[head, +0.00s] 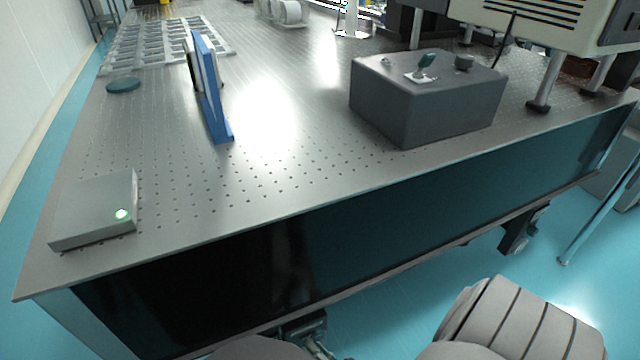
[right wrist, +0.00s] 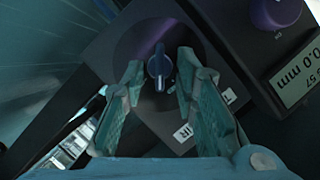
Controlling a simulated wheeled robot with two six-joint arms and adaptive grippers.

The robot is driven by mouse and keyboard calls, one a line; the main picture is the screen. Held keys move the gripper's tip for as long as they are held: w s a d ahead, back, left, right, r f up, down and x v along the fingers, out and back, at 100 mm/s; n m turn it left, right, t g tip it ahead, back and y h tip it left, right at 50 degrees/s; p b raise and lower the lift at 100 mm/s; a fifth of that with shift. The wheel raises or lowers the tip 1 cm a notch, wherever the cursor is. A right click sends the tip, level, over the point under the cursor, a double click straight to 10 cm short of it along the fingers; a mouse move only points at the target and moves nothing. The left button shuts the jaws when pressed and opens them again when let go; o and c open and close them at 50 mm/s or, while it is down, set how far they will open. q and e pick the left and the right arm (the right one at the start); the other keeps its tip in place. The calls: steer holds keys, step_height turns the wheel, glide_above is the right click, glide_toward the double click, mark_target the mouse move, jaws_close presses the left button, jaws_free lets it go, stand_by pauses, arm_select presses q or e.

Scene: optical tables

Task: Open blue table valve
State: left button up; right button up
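In the right wrist view, a dark blue valve handle (right wrist: 158,68) stands on a round dark dial on a dark panel. Its lever points roughly up and down in the picture. My right gripper (right wrist: 161,62) is open, with one finger on each side of the handle. A gap shows between the handle and each finger. I cannot pick out this valve or the right fingertips in the head view. My left gripper is not in view.
A purple knob (right wrist: 276,12) and a display reading in mm (right wrist: 300,75) sit beside the valve. In the head view, the optical table (head: 270,180) carries a grey box (head: 430,100) with a teal switch, a blue stand (head: 212,110) and a flat box with a green light (head: 95,212).

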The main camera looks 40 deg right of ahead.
steer(key=v, duration=1.2)
steer(key=shift+c, duration=0.6)
